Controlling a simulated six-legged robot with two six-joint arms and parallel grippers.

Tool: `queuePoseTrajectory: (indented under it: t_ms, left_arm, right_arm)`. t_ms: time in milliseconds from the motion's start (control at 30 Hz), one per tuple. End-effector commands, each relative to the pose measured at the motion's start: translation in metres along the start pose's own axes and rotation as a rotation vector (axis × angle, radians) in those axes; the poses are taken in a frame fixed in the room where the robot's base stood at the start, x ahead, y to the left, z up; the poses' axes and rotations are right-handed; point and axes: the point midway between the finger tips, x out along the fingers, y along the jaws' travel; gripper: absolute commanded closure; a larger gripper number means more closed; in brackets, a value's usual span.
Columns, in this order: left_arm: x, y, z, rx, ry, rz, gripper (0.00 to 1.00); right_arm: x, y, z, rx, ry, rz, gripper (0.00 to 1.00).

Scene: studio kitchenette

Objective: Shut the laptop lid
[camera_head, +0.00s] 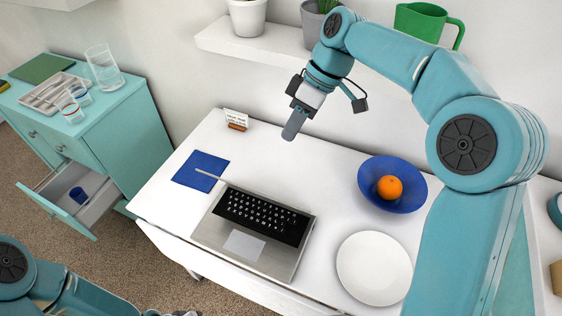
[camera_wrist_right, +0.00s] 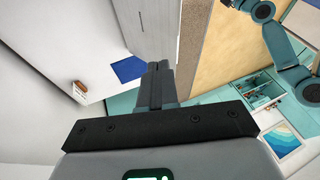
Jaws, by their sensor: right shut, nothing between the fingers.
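The laptop (camera_head: 243,243) lies on the white table with its dark keyboard uncovered.
A small card stand (camera_head: 236,120) is at the back. A blue bowl (camera_head: 416,198) holding an orange (camera_head: 389,187) and a white plate (camera_head: 374,268) stand right. A teal cabinet (camera_head: 121,139) has an open drawer.

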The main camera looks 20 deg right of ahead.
Motion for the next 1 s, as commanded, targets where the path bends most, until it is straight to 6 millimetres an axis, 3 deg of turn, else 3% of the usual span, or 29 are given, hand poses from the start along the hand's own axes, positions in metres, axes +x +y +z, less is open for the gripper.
queuePoseTrajectory:
  t_ms: [167, 600, 800, 1000]
  left_arm:
    - [0.000, 0.000, 0.000, 0.000, -0.001, 0.000, 0.57]
    - [-0.001, 0.000, 0.000, 0.000, 0.000, 0.000, 0.57]
    - [-0.004, 0.001, 0.000, 0.000, 0.000, 0.000, 0.57]
    - [-0.004, 0.002, 0.000, 0.000, 0.000, 0.000, 0.57]
  right_arm:
    - [0.017, 0.000, -0.007, -0.010, 0.006, -0.024, 1.00]
    - [0.109, -0.005, -0.011, -0.010, 0.003, -0.023, 1.00]
    - [0.126, -0.025, -0.005, -0.010, 0.005, -0.021, 1.00]
    - [0.133, -0.029, -0.001, -0.008, 0.007, -0.019, 1.00]
